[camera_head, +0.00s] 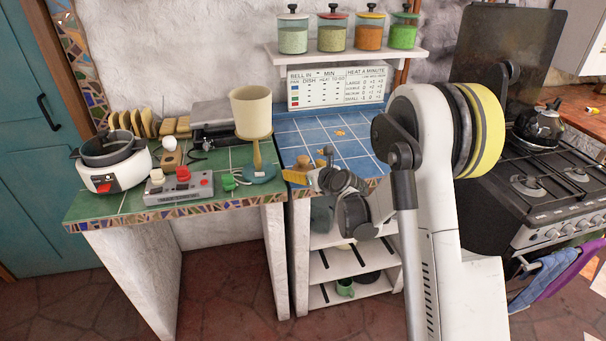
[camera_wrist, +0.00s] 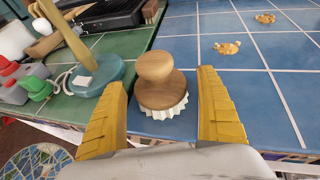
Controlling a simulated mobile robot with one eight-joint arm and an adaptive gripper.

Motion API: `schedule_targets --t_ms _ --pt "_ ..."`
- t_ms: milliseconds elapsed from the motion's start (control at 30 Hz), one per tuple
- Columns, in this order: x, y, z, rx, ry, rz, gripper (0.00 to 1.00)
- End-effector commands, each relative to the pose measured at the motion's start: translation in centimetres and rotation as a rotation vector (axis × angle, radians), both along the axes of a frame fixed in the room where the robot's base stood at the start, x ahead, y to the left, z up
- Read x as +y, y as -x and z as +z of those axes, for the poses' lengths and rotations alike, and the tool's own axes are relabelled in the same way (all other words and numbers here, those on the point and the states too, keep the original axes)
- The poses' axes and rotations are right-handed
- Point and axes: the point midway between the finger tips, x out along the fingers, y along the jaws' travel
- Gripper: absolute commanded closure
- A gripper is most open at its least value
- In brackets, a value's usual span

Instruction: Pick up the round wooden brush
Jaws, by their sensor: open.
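The round wooden brush (camera_wrist: 160,88) stands upright on the blue tiled counter, with a round knob on top and pale bristles below. In the wrist view it lies between the two yellow fingers of my gripper (camera_wrist: 162,80), with a visible gap on each side. My gripper is open and holds nothing. In the head view my gripper (camera_head: 311,169) is low at the front edge of the blue counter, and the brush (camera_head: 303,162) shows small and partly hidden beside it.
A beige cup-shaped thing (camera_head: 251,108) on a stand with a teal base (camera_wrist: 97,77) is close on the left. A grey control box (camera_head: 180,190) with red knobs sits on the green counter. Crumbs (camera_wrist: 228,48) lie on the mostly clear blue tiles. A stove (camera_head: 540,175) is at right.

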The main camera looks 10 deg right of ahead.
Motion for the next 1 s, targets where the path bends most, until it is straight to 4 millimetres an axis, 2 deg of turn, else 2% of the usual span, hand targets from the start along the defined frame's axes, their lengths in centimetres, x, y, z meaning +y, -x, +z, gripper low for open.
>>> schedule_targets --t_ms 233,400,433,767,867,1000 --pt "0.1 -0.5 -0.1 0.000 0.000 -0.001 0.16" --pt "0.1 -0.4 -0.1 0.000 0.000 -0.001 0.67" --pt "0.1 -0.4 -0.1 0.000 0.000 0.000 0.73" --pt "0.1 -0.4 0.1 0.000 0.000 -0.001 0.73" --pt "0.1 -0.4 0.9 0.000 0.000 -0.001 0.73" --pt "0.1 -0.4 2.9 0.000 0.000 -0.001 0.73"
